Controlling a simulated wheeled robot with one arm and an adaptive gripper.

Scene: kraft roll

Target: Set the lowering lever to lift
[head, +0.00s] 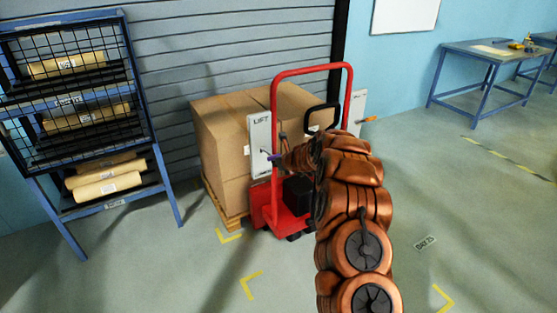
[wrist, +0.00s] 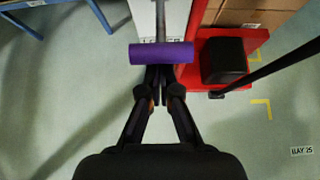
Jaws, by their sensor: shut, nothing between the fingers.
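The lowering lever has a purple grip. In the head view the lever (head: 271,156) sticks out in front of a white panel (head: 260,130) marked LIFT, on the left of the red pallet truck (head: 312,70). In the wrist view the purple grip (wrist: 161,53) lies crosswise just past my fingertips, on a grey rod. My gripper (wrist: 159,75) is shut and empty, its fingertips at or just under the grip; I cannot tell if they touch. In the head view my gripper (head: 284,160) is beside the lever, partly hidden by my arm. Lower panel lettering is mostly covered.
Cardboard boxes (head: 219,133) stand on a wooden pallet (head: 233,220) behind the truck. A blue rack (head: 165,185) with paper rolls stands at left. A second white panel with an orange-tipped lever (head: 369,119) is at right. The floor at right is open.

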